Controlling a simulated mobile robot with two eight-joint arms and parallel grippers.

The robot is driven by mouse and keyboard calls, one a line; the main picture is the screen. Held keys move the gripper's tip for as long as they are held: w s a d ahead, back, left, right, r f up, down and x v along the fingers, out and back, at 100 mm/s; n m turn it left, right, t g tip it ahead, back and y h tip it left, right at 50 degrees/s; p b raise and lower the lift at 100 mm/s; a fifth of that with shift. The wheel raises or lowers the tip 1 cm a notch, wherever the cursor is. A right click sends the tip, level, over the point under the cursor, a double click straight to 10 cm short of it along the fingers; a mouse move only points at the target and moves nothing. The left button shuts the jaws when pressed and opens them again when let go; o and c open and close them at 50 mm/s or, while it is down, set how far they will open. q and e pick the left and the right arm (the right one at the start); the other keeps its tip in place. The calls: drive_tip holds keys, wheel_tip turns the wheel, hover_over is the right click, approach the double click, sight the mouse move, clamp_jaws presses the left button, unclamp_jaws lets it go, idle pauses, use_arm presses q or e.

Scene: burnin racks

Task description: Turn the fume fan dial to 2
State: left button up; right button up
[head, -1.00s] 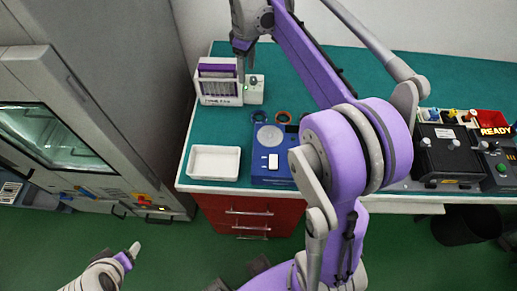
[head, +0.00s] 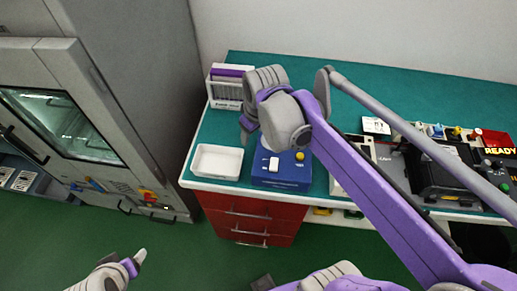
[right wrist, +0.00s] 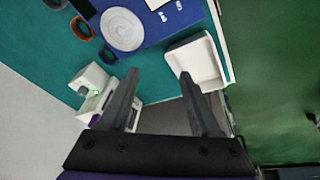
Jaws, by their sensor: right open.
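The white box with a purple filter panel (head: 226,88), which looks like the fume fan unit, stands at the back left of the teal bench. Its dial is hidden behind my right arm in the head view. In the right wrist view the white unit (right wrist: 88,82) shows a small green light at lower left, beyond the left finger; the dial setting cannot be read. My right gripper (right wrist: 160,75) is open and empty, apart from the unit. In the head view it is mostly hidden by its own wrist. My left gripper (head: 138,258) is low over the floor, its jaws unclear.
A white tray (head: 217,174) and a blue box (head: 282,183) with a yellow button sit at the bench front. In the right wrist view rings (right wrist: 80,28) lie near the blue box. Black equipment (head: 440,172) fills the right side. A grey cabinet (head: 135,60) stands left.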

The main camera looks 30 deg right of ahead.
drive_tip(key=s, duration=0.1)
drive_tip(key=s+a+f, duration=0.1)
drive_tip(key=s, duration=0.1)
drive_tip(key=shift+s+a+f+m, duration=0.15)
drive_tip(key=shift+a+f+m, duration=0.05)
drive_tip(key=shift+a+m, duration=0.1)
idle(0.3)
drive_tip(key=s+a+f+m+t, duration=0.2)
drive_tip(key=s+a+f, duration=0.2)
drive_tip(key=s+f, duration=0.3)
drive_tip(key=shift+s+a+f+y, duration=0.2)
drive_tip(key=shift+s+f+y, duration=0.1)
drive_tip(key=shift+s, duration=0.6)
drive_tip(key=shift+r, duration=0.1)
